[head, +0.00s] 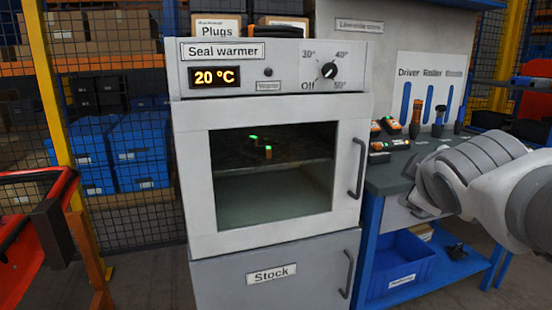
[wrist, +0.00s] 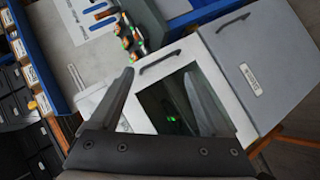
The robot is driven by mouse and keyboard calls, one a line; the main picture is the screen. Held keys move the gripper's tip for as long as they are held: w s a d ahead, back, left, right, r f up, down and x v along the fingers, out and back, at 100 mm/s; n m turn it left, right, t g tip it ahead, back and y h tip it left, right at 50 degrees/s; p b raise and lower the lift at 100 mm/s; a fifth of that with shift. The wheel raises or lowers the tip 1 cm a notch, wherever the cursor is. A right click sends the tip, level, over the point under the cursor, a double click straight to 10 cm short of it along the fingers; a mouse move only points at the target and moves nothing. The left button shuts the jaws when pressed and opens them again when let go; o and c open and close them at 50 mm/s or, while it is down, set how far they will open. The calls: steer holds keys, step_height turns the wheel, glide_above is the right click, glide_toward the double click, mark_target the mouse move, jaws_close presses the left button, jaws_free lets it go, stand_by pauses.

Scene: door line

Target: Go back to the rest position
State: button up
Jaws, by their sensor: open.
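My gripper (wrist: 160,100) shows in the wrist view with its two dark fingers spread apart and nothing between them. In the head view my arm reaches in from the right edge, over the workbench, and the gripper's fingers are not clear there. The seal warmer (head: 275,170) stands in the middle of the head view with its glass door shut. Its display (head: 214,78) reads 20 °C. The knob (head: 329,70) sits among marks for Off, 30°, 40° and 50°. Small items with green lights (head: 267,150) show behind the glass. The warmer's door (wrist: 160,70) lies beyond my fingers in the wrist view.
The workbench (head: 385,178) on the right holds several orange and dark items and a tool board (head: 430,90). A blue bin (head: 400,265) sits below. A red cart (head: 35,220) and mesh fence stand at left.

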steer(key=s+a+f+m+g+y+p, duration=0.1)
steer(key=s+a+f+m+g+y, duration=0.15)
steer(key=s+a+f+m, duration=0.4)
steer(key=s+a+f+m+g+y+p, duration=0.1)
steer(key=s+a+f+m+g, duration=0.25)
steer(key=s+f, duration=0.45)
step_height(320, 180, up, 25)
steer(key=p, duration=2.3)
steer(key=shift+s+d+f+g+p, duration=0.15)
steer(key=shift+s+d+g+p, duration=0.25)
steer(key=shift+s+d, duration=0.05)
steer(key=shift+c, duration=0.3)
